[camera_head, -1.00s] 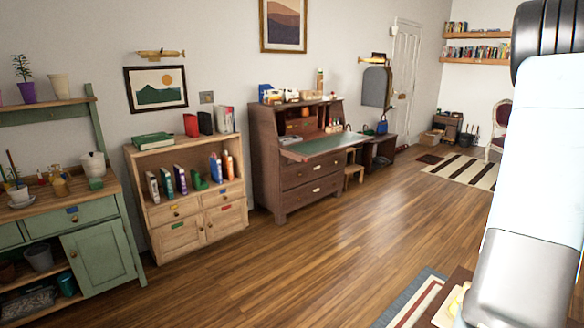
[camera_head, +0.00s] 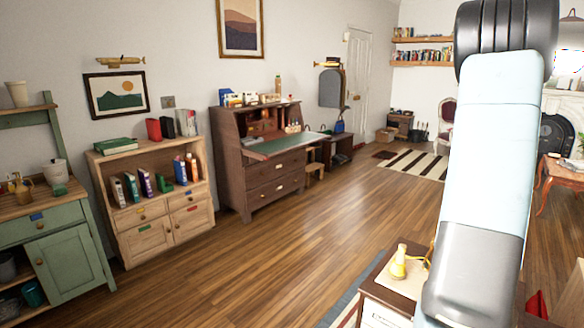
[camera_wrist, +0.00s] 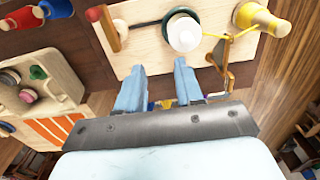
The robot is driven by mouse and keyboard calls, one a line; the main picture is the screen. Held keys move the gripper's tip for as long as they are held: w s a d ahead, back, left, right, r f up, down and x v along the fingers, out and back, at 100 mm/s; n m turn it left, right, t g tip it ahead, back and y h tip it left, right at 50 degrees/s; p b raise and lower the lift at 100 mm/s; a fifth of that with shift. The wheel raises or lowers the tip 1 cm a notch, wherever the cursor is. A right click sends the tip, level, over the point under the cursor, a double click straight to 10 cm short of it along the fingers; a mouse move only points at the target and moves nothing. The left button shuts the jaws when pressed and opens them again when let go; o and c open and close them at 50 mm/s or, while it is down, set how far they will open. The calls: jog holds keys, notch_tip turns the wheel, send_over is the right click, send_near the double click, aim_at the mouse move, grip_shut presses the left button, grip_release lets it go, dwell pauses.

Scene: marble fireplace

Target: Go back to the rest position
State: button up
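My gripper (camera_wrist: 159,66) shows in the wrist view with its two blue fingers apart and nothing seen between them. The fingertips overlap the near edge of a pale wooden board (camera_wrist: 135,25) in the picture; I cannot tell the gap between them. In the head view my arm crosses the right side, raised, and the gripper itself is not seen there.
The wrist view shows a yellow object (camera_wrist: 258,18) on the board and a wooden tray (camera_wrist: 40,75) at left. The head view shows a small cabinet (camera_head: 383,313) beside my arm, a bookcase (camera_head: 160,205), a desk (camera_head: 275,187) and open floor (camera_head: 300,225).

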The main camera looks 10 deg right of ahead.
jog(key=w+a+r+n+t, duration=0.1)
jog(key=a+r+n, duration=0.1)
jog(key=a+r, duration=0.75)
jog(key=w+a+r+n+t, duration=0.1)
jog(key=a+r+n+t, duration=0.15)
jog(key=a+r, duration=0.7)
jog(key=s+a+r+n+t, duration=0.1)
jog(key=s+a+n, duration=0.2)
jog(key=s+a, duration=0.3)
jog(key=s+a+r+n+t, duration=0.1)
jog(key=s+a+n, duration=0.2)
jog(key=s+a, duration=0.4)
jog(key=a, duration=0.9)
jog(key=shift+s+r, duration=0.25)
jog(key=shift+r, duration=0.15)
jog(key=shift+s, duration=0.1)
